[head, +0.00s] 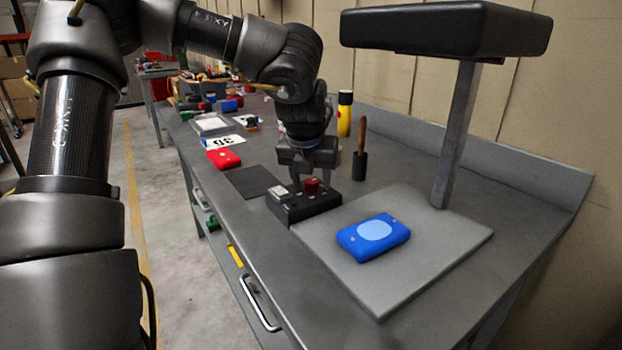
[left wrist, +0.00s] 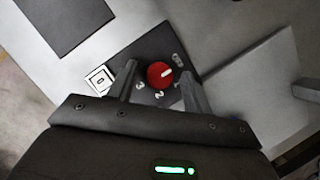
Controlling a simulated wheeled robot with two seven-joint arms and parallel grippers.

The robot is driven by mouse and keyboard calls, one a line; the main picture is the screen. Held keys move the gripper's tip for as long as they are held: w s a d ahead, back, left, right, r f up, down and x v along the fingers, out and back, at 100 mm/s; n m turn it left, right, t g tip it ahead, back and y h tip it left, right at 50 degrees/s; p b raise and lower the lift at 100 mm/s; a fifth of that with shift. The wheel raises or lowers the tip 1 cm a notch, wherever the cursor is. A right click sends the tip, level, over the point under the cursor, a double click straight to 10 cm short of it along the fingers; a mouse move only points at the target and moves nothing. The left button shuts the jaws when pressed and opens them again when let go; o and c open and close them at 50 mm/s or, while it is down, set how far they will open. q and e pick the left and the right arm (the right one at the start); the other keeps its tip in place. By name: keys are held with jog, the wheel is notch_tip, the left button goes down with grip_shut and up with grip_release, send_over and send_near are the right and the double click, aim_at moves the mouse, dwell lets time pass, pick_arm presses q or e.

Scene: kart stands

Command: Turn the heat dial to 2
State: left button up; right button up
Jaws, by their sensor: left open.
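The heat dial is a red round knob (head: 312,186) on a black control box (head: 318,206) on the workbench. In the left wrist view the dial (left wrist: 157,76) has a white pointer mark aimed to the right and slightly up, away from the 2 (left wrist: 160,96). A 3 is printed at its lower left. My left gripper (head: 309,180) points down over the box. In the left wrist view its open fingers (left wrist: 159,72) stand on either side of the dial, with gaps visible. Whether they reach down to its height is unclear. My right gripper is not in view.
A white square switch (left wrist: 100,79) sits on the box beside the dial. Right of the box, a grey plate (head: 440,236) holds a blue pack (head: 373,237) under a post with a dark head (head: 446,30). A dark mat (head: 250,182) and red pack (head: 223,158) lie left.

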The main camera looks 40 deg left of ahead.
pick_arm(q)
jog(key=c, duration=1)
jog(key=shift+o, duration=0.2)
